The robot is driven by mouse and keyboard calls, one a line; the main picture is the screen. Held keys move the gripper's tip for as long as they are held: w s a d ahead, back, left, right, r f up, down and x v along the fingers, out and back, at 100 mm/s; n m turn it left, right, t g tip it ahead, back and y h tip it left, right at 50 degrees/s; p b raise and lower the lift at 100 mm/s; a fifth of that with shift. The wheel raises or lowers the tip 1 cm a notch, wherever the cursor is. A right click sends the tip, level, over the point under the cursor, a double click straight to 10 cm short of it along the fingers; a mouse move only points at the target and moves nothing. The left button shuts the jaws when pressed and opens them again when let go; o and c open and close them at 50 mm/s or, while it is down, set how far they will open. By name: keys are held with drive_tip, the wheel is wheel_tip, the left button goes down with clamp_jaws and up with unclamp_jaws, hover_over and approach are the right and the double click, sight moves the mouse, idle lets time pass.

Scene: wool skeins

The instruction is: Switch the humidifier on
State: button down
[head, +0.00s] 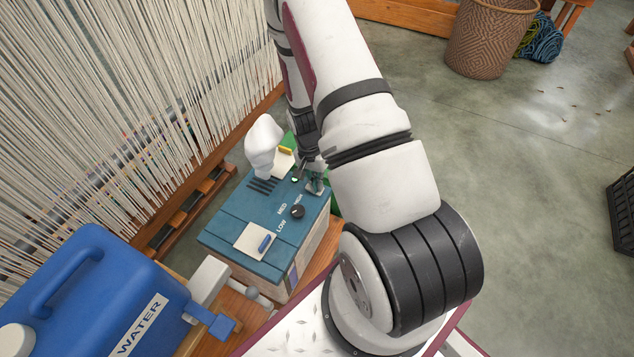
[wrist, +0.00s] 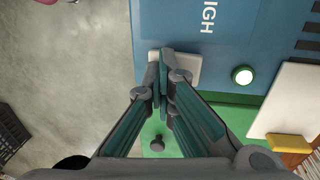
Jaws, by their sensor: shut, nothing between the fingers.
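The humidifier (head: 235,225) is a box with a teal top, a white spout (head: 263,140) and a dark knob (head: 297,211) beside the words MED and LOW. Its top also shows in the wrist view (wrist: 220,50), with the word HIGH. A round light (wrist: 243,75), white with a green ring, glows on it. My gripper (head: 316,187) is shut and empty at the far right edge of the top. In the wrist view its fingertips (wrist: 164,60) lie over a small white plate (wrist: 190,68) and hide part of it. I cannot tell whether they touch it.
A white plate with a blue tab (head: 265,243) and another with a yellow tab (head: 286,150) sit on the top. A blue water jug (head: 95,290) stands at the lower left. Loom threads (head: 120,90) rise behind. A woven basket (head: 490,38) stands far off on open floor.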

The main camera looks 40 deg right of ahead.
sight(324, 193)
drive_tip(key=shift+s+d+f, duration=0.15)
drive_tip(key=shift+s+f, duration=0.2)
drive_tip(key=shift+s, duration=0.3)
drive_tip(key=shift+w, duration=0.1)
drive_tip(key=shift+w+a+r, duration=0.1)
drive_tip(key=shift+w+a, duration=0.1)
drive_tip(key=shift+w, duration=0.5)
drive_tip(key=shift+w+r, duration=0.1)
drive_tip(key=shift+r, duration=0.2)
wheel_tip(324, 193, up, 14)
drive_tip(key=s+d+p, duration=0.1)
drive_tip(key=s+p, duration=0.1)
drive_tip(key=p, duration=0.2)
drive_tip(key=shift+s+f+p, duration=0.15)
drive_tip(key=shift+s+p, duration=0.2)
drive_tip(key=shift+p, duration=0.05)
